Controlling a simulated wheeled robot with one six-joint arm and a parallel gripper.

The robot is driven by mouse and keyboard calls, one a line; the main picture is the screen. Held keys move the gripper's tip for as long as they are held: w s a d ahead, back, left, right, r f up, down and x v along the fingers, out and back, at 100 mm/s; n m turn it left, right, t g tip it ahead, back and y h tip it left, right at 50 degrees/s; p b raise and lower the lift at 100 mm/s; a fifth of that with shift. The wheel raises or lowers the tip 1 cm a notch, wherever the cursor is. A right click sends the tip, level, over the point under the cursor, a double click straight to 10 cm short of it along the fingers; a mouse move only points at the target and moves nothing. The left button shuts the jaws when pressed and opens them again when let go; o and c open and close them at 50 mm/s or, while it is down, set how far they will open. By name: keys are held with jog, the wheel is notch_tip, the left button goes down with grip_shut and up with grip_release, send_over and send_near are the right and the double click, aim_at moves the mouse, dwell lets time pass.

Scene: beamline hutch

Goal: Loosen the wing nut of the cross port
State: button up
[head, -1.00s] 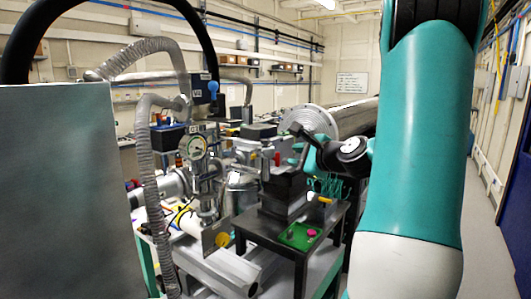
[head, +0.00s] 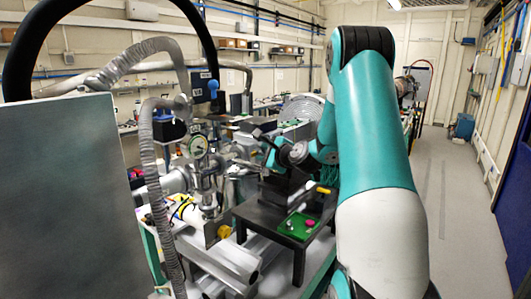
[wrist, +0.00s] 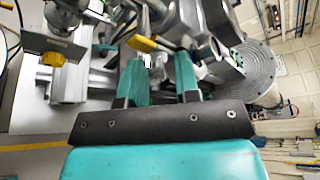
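The vacuum assembly with crossing metal tubes (head: 207,178) and a round gauge (head: 198,145) stands left of centre in the head view. My gripper (wrist: 158,60) is open, with its two teal fingers apart and pointing at metal fittings in the wrist view. A yellow piece (wrist: 142,43) lies just beyond the left fingertip; I cannot tell whether it is the wing nut or whether a finger touches it. A yellow knob (wrist: 53,59) on a bracket is farther left; it also shows in the head view (head: 224,232). My fingertips are too small to make out in the head view.
A dark stand (head: 270,225) carrying a green tray (head: 298,226) is right of the assembly. A ribbed hose (head: 150,170) hangs at its left. A large grey panel (head: 70,190) fills the left side. The floor at right (head: 460,210) is clear.

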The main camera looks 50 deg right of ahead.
grip_shut()
jog(key=shift+f+b, duration=0.15)
jog(key=shift+b, duration=0.5)
jog(key=shift+d+f+n+t+y+b, duration=0.2)
jog(key=shift+n+t+y+b, duration=0.8)
jog(key=shift+n+b, duration=4.8)
jog(key=shift+d+f+n+t+y+b, duration=0.1)
jog(key=shift+f+n+t+y+b, duration=0.35)
jog(key=shift+n+t+b, duration=4.95)
jog(key=shift+d+f+n+g+y+b, duration=0.1)
jog(key=shift+n+g+y+b, duration=1.5)
jog(key=shift+b, duration=8.55)
jog(key=shift+r+n+g+h, duration=0.1)
jog(key=shift+n+g+h, duration=0.45)
jog(key=shift+n+g, duration=0.35)
